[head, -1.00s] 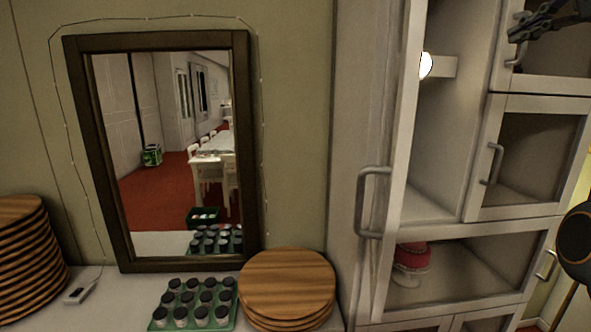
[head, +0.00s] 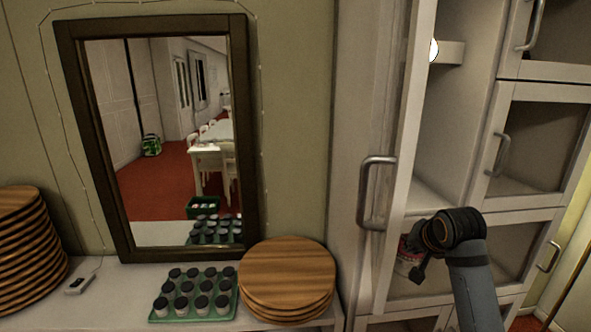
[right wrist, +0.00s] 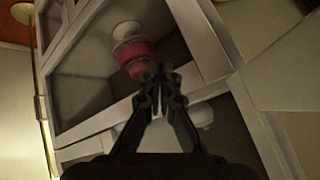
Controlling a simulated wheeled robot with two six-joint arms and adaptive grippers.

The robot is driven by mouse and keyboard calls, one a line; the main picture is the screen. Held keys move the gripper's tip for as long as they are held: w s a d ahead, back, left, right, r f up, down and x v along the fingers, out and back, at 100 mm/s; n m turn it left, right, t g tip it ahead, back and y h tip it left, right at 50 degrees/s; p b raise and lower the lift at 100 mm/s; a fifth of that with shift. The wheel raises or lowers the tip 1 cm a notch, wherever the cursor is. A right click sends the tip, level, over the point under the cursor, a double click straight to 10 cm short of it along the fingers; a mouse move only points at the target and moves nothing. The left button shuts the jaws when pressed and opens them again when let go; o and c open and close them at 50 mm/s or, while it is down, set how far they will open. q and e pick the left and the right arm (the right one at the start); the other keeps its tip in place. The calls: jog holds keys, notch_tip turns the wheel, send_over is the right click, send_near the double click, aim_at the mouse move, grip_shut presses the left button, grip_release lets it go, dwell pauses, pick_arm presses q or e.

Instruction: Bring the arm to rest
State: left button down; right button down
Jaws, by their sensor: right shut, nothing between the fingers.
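My right arm (head: 467,275) rises from the bottom right in the head view and bends at a dark joint in front of the open cabinet. Beyond the fingertips, a red cake (right wrist: 136,58) on a white stand (right wrist: 127,32) sits in a cabinet compartment. In the head view the cake (head: 403,267) is partly covered by my arm. My left gripper is not in view.
A white cabinet (head: 470,150) with handled, glass-fronted doors fills the right side, and its open door (head: 395,130) stands close to my right arm. On the counter are wooden turntables (head: 287,270), a green tray (head: 211,312) of jars, and a mirror (head: 71,130) behind.

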jog(key=s+a+f+n+g, duration=0.2)
jog(key=s+a+f+n, duration=0.15)
jog(key=s+f, duration=1.25)
jog(key=s+a+f+n+g, duration=0.1)
jog(key=s+f+n+g, duration=0.1)
jog(key=s+f, duration=0.45)
jog(key=s+f+n+g, duration=0.1)
jog(key=s+f+n, duration=0.25)
jog(key=s, duration=0.55)
notch_tip(320, 180, down, 25)
jog(key=s+d+m+g, duration=0.1)
jog(key=s+d, duration=0.1)
jog(key=s+d+f+g, duration=0.1)
jog(key=s+f, duration=1.6)
jog(key=s, duration=0.2)
jog(key=shift+d, duration=0.25)
jog(key=shift+f, duration=0.1)
